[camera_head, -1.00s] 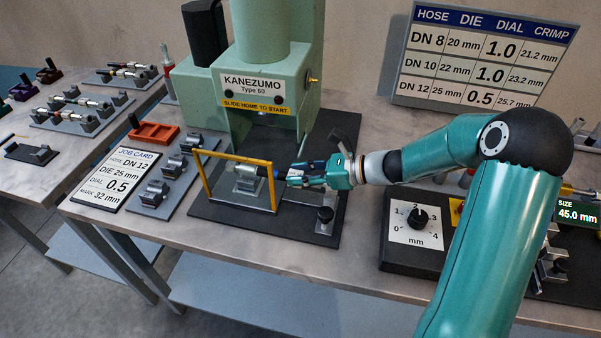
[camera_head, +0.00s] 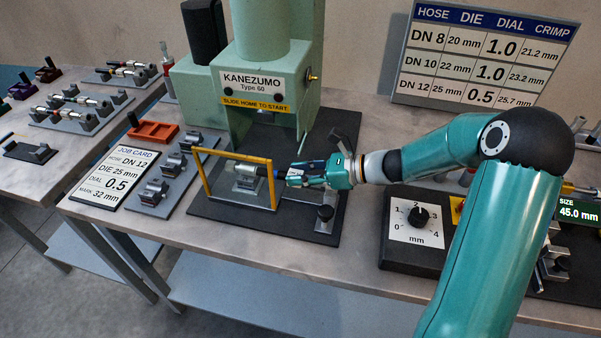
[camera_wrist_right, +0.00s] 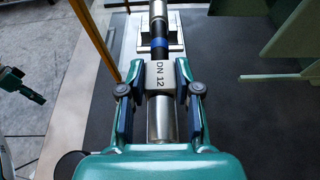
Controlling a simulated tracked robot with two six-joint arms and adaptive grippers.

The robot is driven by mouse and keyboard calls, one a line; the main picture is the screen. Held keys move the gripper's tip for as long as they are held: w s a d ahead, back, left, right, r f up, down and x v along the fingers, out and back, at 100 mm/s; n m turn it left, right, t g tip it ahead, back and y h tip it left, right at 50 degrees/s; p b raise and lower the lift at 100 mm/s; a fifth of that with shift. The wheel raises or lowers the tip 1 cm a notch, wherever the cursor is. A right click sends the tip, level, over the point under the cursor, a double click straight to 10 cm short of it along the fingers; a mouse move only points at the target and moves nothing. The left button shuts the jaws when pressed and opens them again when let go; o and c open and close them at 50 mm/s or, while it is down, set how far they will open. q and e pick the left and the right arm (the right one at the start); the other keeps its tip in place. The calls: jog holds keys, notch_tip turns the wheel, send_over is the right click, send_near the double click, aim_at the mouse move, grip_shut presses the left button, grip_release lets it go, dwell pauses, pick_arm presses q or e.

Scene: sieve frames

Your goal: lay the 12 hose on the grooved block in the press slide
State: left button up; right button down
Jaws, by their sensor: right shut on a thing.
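The DN 12 hose (camera_wrist_right: 158,45) is short and black, with a blue band, silver ends and a white DN 12 tag (camera_wrist_right: 160,77). In the head view its far silver end (camera_head: 246,169) is at the grooved block (camera_head: 246,184), inside the yellow frame; I cannot tell whether it touches the groove. The block also shows under the hose end in the right wrist view (camera_wrist_right: 175,43). My right gripper (camera_head: 291,174) is shut on the hose at the tag, with its fingers either side in the wrist view (camera_wrist_right: 158,88). Part of my left gripper (camera_wrist_right: 25,88) shows at that view's left edge, its jaws unclear.
The yellow frame (camera_head: 207,178) stands just in front of the block. The green press (camera_head: 250,85) rises behind it. The job card (camera_head: 110,180) and a rack of dies (camera_head: 172,165) lie left.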

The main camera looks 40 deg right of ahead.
jog(key=shift+f+b, duration=0.55)
jog(key=c, duration=0.7)
grip_release()
jog(key=v, duration=1.2)
jog(key=shift+d, duration=0.1)
